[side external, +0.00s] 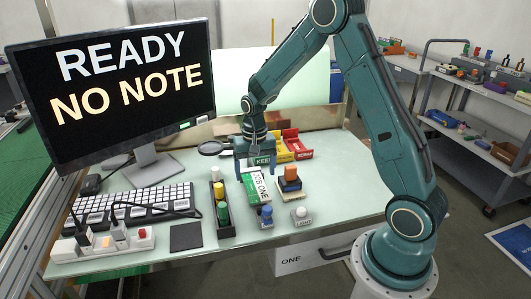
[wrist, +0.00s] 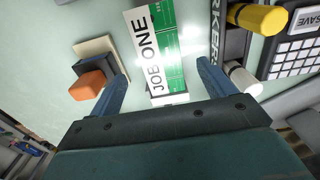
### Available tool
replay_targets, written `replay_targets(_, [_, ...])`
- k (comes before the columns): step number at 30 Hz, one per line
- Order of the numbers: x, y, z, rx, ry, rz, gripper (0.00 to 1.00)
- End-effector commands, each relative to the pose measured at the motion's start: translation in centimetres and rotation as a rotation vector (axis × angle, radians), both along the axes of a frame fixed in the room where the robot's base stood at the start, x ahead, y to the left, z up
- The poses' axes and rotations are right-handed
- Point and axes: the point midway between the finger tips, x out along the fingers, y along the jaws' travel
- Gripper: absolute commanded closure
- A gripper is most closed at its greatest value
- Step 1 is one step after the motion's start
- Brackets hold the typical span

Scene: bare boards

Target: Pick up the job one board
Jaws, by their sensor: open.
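The job one board (side external: 250,189) is a flat green circuit board with a white strip lettered JOB ONE, lying on the pale bench top. In the wrist view the board (wrist: 148,40) runs from the top edge down between my fingers, with bright glare on its green part. My gripper (side external: 256,176) points down over the board with its two blue fingers spread apart. In the wrist view my gripper (wrist: 162,68) has one finger on each side of the board, and a gap shows on both sides. I cannot tell the exact height of the fingertips above the bench.
A marker rack (side external: 222,212) stands left of the board, beside the keyboard (side external: 130,207). An orange block (side external: 291,173) on a dark base is to the right. A blue-topped stamp (side external: 265,214) and a white one (side external: 301,214) sit in front. Red and yellow bins (side external: 290,142) are behind.

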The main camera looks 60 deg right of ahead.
Motion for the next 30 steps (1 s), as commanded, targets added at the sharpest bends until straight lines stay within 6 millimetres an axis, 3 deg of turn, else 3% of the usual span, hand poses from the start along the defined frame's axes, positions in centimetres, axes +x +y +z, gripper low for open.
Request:
replay_targets(6, [0.0,0.1,-2.6,0.001,0.003,0.000,0.18])
replay_targets(12, [0.0,0.1,-4.0,0.000,0.001,0.000,0.18])
replay_targets(27, [0.0,0.1,-4.0,0.000,0.000,0.000,0.18])
replay_targets(28, [0.0,0.1,-4.0,0.000,0.000,0.000,0.20])
replay_targets(30, [0.0,0.1,-4.0,0.000,0.000,0.000,0.34])
